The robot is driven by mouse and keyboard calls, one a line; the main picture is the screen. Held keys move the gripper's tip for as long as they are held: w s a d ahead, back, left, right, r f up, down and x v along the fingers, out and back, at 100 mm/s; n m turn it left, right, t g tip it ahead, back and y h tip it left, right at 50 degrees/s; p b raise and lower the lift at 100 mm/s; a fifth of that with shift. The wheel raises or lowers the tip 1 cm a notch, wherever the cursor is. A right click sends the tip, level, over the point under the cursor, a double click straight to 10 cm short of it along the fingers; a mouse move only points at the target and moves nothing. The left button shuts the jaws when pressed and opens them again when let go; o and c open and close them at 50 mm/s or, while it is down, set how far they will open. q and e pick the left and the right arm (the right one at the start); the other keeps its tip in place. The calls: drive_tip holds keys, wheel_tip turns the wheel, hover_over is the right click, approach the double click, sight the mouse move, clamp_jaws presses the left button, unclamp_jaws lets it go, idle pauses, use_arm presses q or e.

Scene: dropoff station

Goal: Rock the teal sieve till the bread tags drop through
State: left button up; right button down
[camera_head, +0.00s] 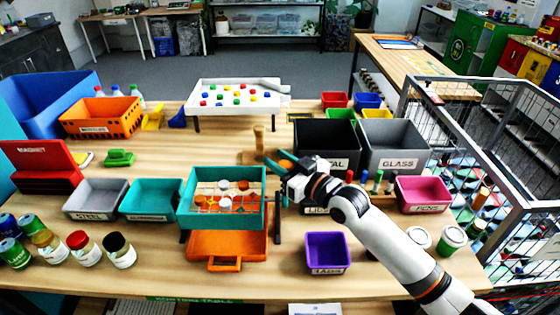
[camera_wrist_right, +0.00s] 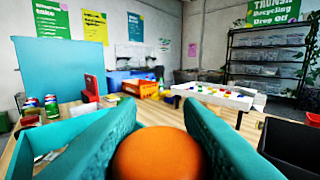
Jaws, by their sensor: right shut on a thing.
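The teal sieve (camera_head: 222,173) sits on dark supports left of my right gripper and looks close to level. White and orange pieces (camera_head: 225,200) lie on its mesh; I cannot tell which are bread tags. An orange tray (camera_head: 228,246) is below it, its middle partly hidden by the sieve. My right gripper (camera_head: 277,163) is at the sieve's right back corner. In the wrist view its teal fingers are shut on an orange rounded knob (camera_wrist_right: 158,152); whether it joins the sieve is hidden. My left gripper is out of view.
A purple bin (camera_head: 327,238) stands right of the orange tray. Teal (camera_head: 152,199) and grey (camera_head: 96,198) bins stand left of the sieve. A black bin (camera_head: 328,134) is behind my right gripper. Several jars and cans stand at front left; a wooden upright (camera_head: 258,138) is behind.

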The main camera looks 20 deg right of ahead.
drive_tip(key=shift+s, duration=0.1)
drive_tip(key=s+a+f+n+t+y+b, duration=0.1)
drive_tip(key=s+n+t+y+b, duration=0.2)
drive_tip(key=s+n+b, duration=0.3)
drive_tip(key=shift+a+f+y+b, duration=0.15)
drive_tip(key=shift+a+y+b, duration=0.25)
drive_tip(key=shift+b, duration=1.05)
drive_tip(key=shift+s, duration=0.2)
drive_tip(key=c, duration=1)
unclamp_jaws()
